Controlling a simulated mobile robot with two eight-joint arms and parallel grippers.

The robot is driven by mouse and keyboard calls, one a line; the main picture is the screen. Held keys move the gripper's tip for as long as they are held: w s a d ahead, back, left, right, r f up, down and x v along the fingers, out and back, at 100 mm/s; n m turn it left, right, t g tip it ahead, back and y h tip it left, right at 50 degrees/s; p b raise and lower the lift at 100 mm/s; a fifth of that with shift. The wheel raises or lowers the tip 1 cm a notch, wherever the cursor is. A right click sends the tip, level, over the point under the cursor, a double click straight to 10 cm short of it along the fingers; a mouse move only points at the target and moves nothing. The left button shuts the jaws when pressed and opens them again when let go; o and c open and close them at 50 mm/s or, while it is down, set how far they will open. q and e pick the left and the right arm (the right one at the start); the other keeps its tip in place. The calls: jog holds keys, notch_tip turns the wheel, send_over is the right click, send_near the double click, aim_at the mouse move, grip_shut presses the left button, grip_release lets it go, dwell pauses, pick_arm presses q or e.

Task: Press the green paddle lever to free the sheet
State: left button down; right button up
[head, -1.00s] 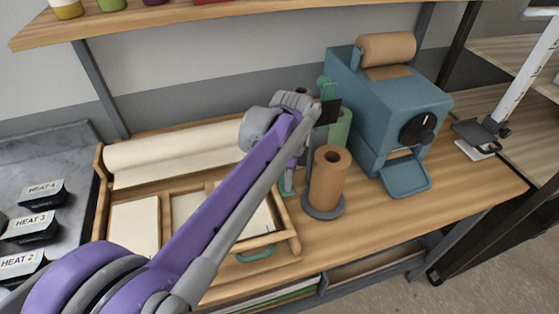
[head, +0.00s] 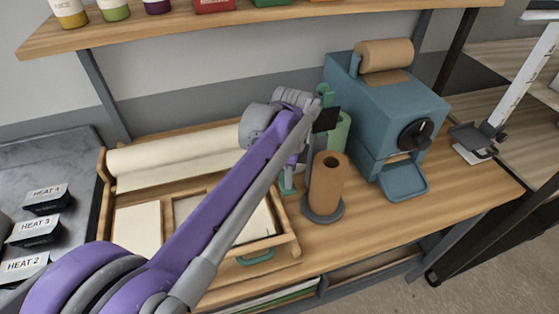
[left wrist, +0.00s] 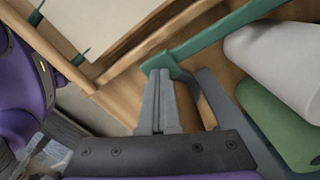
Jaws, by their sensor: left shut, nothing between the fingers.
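A green bar with a flat paddle-like end (left wrist: 172,66) runs in from the upper right in the left wrist view. I take it for the paddle lever. In the head view, green parts show by my wrist, one low on the table side (head: 288,184). My left gripper (left wrist: 160,80) is shut and empty, its tips at the paddle end; I cannot tell whether they touch. In the head view my arm and wrist mostly hide the gripper. A wooden frame (head: 282,243) with a pale sheet (head: 262,222) lies partly behind my arm. My right gripper is not in view.
A brown paper roll (head: 328,180) stands on a grey base close right of my wrist, with a green roll (head: 340,132) behind it. A blue machine (head: 385,110) stands farther right. A shelf (head: 250,22) hangs above. Bare tabletop (head: 380,232) lies at front right.

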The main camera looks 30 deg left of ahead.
pick_arm(q)
notch_tip(320, 180, up, 8)
jog(key=p, duration=0.4)
jog(key=shift+f, duration=0.15)
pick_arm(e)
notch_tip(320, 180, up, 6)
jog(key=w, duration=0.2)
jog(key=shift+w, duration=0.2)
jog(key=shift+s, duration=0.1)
pick_arm(q)
jog(key=shift+s+f, duration=0.1)
